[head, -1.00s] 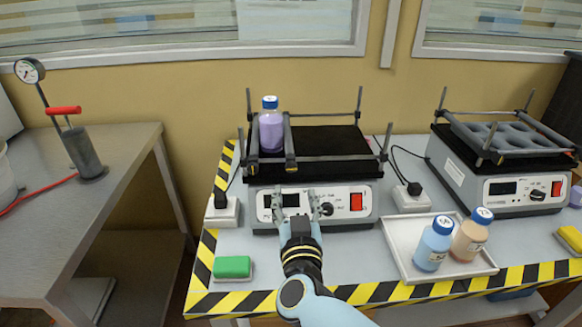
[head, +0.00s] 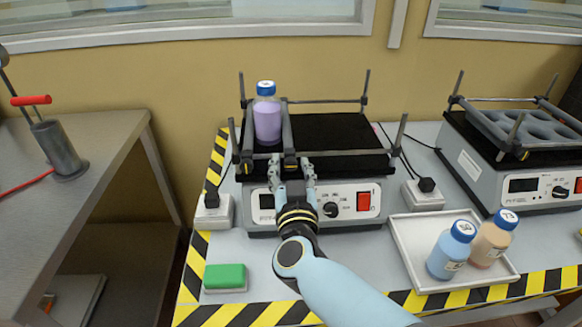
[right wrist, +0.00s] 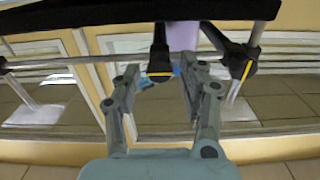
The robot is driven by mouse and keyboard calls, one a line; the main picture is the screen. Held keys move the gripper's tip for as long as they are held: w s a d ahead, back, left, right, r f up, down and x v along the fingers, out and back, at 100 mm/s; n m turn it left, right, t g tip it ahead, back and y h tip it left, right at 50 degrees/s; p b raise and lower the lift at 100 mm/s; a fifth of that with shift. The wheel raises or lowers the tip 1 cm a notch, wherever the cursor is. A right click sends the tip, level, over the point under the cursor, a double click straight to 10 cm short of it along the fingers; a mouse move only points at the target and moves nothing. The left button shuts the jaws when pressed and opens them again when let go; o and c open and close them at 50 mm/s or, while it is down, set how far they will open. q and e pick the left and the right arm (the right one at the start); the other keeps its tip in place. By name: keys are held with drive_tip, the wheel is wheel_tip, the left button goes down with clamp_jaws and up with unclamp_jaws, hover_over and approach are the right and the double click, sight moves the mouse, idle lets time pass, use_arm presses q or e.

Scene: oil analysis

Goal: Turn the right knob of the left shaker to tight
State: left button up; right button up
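The left shaker (head: 345,222) is a grey box with a black platform (head: 340,133) and a metal frame. A bottle of purple liquid (head: 267,122) with a blue cap stands between two bars on it. The right knob (right wrist: 160,62), black with a yellow line, is at the front end of the right bar. My right gripper (head: 293,165) is open at the shaker's front edge. In the right wrist view its fingertips (right wrist: 162,74) are on either side of this knob, with gaps visible. The left knob (right wrist: 244,62) is beside them. My left gripper is not in view.
A second shaker (head: 520,190) stands at the right. A white tray (head: 405,235) with a blue bottle (head: 452,250) and an orange one (head: 492,238) is to the front right. A green sponge (head: 225,276) lies at the front left. Upright posts rise at the platform's corners.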

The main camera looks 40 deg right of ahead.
drive_tip(key=c, duration=0.7)
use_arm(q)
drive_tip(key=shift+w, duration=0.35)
use_arm(e)
clamp_jaws()
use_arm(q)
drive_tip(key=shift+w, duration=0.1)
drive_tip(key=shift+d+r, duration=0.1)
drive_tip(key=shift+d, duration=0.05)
use_arm(e)
drive_tip(key=shift+m, duration=1.2)
drive_tip(key=m, duration=0.3)
drive_tip(key=shift+m+p, duration=0.3)
drive_tip(key=m+b, duration=0.1)
drive_tip(key=m, duration=0.4)
drive_tip(key=shift+d+f, duration=0.1)
drive_tip(key=shift+f, duration=0.05)
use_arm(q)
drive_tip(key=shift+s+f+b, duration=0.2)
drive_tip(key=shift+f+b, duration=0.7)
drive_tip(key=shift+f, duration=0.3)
use_arm(e)
drive_tip(key=m, duration=0.6)
drive_tip(key=shift+s+m, duration=0.1)
drive_tip(key=shift+m, duration=0.3)
